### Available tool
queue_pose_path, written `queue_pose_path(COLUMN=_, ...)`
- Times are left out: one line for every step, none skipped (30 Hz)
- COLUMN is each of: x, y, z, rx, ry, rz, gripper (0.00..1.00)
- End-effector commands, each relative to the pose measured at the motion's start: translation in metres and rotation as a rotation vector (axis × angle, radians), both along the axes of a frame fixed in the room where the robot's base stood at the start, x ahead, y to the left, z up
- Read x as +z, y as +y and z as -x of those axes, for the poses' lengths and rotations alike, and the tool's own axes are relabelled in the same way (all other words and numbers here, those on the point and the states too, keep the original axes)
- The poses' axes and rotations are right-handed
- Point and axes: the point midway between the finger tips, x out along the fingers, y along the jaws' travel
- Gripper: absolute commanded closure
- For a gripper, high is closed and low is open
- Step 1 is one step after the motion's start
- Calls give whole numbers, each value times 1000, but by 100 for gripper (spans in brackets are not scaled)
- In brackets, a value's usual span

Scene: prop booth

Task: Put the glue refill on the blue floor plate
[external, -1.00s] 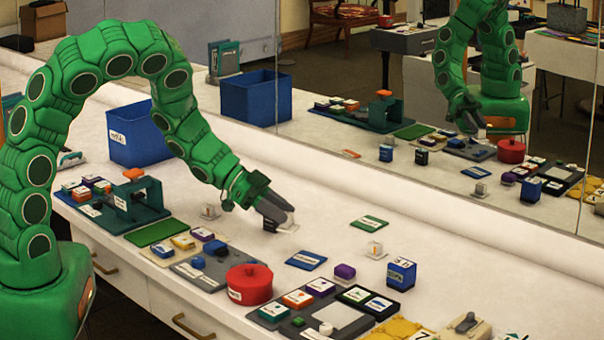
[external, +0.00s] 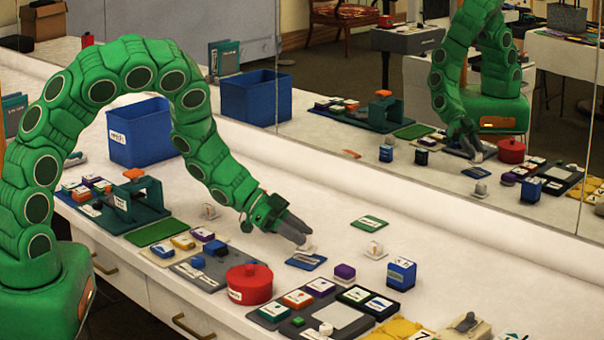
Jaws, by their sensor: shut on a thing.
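The blue floor plate (external: 309,264) lies flat on the white counter, a small dark blue slab with a pale label. My gripper (external: 301,238) points down and to the right just above its back edge. It is shut on a small whitish piece, which I take for the glue refill (external: 305,247). The fingers hide part of the piece. I cannot tell whether its underside touches the plate.
A similar pale piece (external: 374,249) and a green plate (external: 369,223) stand to the right. A purple block (external: 344,272), a blue box (external: 401,274) and a red round pot (external: 249,284) are nearby. A mirror (external: 400,190) runs behind the counter.

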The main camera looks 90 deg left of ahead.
Motion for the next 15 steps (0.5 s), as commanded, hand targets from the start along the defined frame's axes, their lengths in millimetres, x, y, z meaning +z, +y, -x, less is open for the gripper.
queue_pose_path(x=-7, y=0, z=1, rx=1, ry=2, rz=2, gripper=100)
queue_pose_path(x=-11, y=0, z=0, rx=1, ry=2, rz=3, gripper=100)
queue_pose_path(x=-15, y=0, z=0, rx=1, ry=2, rz=3, gripper=100)
queue_pose_path(x=-17, y=0, z=0, rx=1, ry=1, rz=3, gripper=100)
queue_pose_path(x=-19, y=0, z=0, rx=0, ry=1, rz=2, gripper=100)
queue_pose_path(x=-21, y=0, z=0, rx=0, ry=1, rz=1, gripper=100)
queue_pose_path(x=-22, y=0, z=0, rx=-1, ry=0, rz=0, gripper=100)
queue_pose_path(x=-22, y=0, z=0, rx=0, ry=-1, rz=0, gripper=100)
queue_pose_path(x=-22, y=0, z=0, rx=0, ry=-1, rz=0, gripper=100)
queue_pose_path(x=-22, y=0, z=0, rx=0, ry=-1, rz=0, gripper=100)
queue_pose_path(x=-22, y=0, z=0, rx=0, ry=-1, rz=0, gripper=100)
queue_pose_path(x=-22, y=0, z=0, rx=0, ry=-1, rz=0, gripper=100)
queue_pose_path(x=-22, y=0, z=0, rx=0, ry=-1, rz=0, gripper=100)
queue_pose_path(x=-22, y=0, z=0, rx=0, ry=-1, rz=0, gripper=100)
queue_pose_path(x=-22, y=0, z=0, rx=0, ry=-1, rz=0, gripper=100)
